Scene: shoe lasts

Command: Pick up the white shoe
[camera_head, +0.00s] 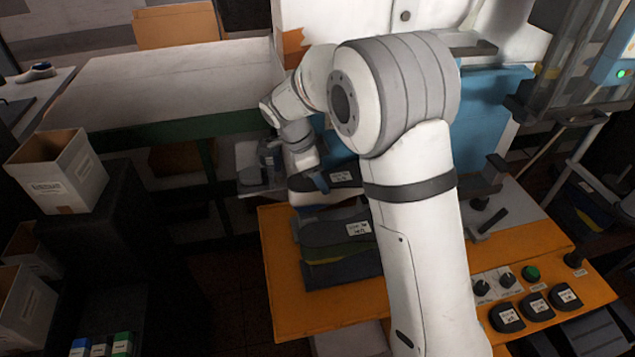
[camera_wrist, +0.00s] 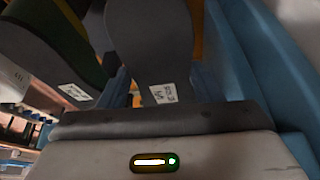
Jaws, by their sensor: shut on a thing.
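Dark and green-yellow shoe lasts (camera_head: 335,232) lie just in front; one also shows in the wrist view (camera_wrist: 45,50). A blue panel (camera_head: 490,110) stands behind. Knobs and a green button (camera_head: 530,272) are at the orange table's (camera_head: 285,300) right.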

